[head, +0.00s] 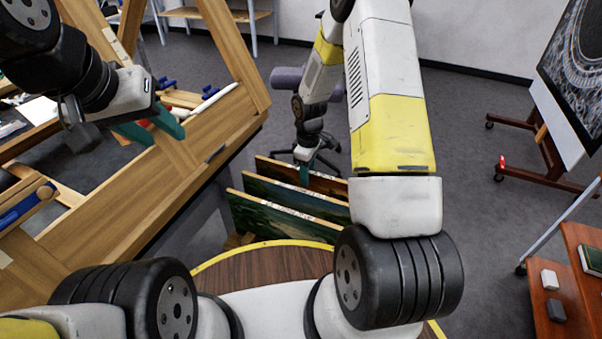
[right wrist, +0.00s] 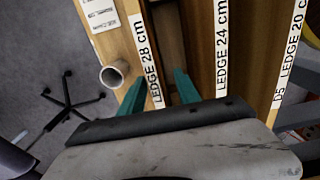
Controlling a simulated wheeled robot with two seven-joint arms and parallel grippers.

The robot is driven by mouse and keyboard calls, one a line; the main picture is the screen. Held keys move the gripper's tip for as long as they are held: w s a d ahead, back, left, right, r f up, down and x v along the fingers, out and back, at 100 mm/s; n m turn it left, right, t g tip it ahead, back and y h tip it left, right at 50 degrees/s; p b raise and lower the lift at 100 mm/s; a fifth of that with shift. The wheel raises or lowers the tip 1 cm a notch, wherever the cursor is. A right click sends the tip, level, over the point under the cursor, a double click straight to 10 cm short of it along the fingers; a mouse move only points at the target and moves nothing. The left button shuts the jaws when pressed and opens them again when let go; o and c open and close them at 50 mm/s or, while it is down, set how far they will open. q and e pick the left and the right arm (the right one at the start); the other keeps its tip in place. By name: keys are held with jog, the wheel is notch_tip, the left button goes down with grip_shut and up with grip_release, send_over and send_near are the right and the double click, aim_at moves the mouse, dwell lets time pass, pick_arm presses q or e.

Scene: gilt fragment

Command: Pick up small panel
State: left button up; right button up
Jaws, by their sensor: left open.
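Several painted panels stand on edge in a row in the head view: a brown one at the back (head: 325,183), a green one in the middle (head: 285,195) and a dark green one in front (head: 270,220). White labels run along their top edges. I cannot tell which is the small panel. My right gripper (head: 304,174) points down at the back panel. In the right wrist view its teal fingers (right wrist: 158,92) are apart, on either side of the edge labelled "LEDGE 28 cm" (right wrist: 146,60). My left gripper (head: 148,128) is open and empty over the wooden frame.
A large wooden easel frame (head: 200,135) fills the left. A round wooden top with a yellow rim (head: 270,262) lies in front of the panels. A stool (head: 290,78) stands behind them. A dark picture on a wheeled stand (head: 575,70) and a red-brown table (head: 550,295) are at right.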

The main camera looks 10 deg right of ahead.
aim_at(310, 184)
jog(key=f, duration=0.3)
jog(key=d+f, duration=0.1)
jog(key=f, duration=0.1)
jog(key=shift+w, duration=0.1)
grip_shut()
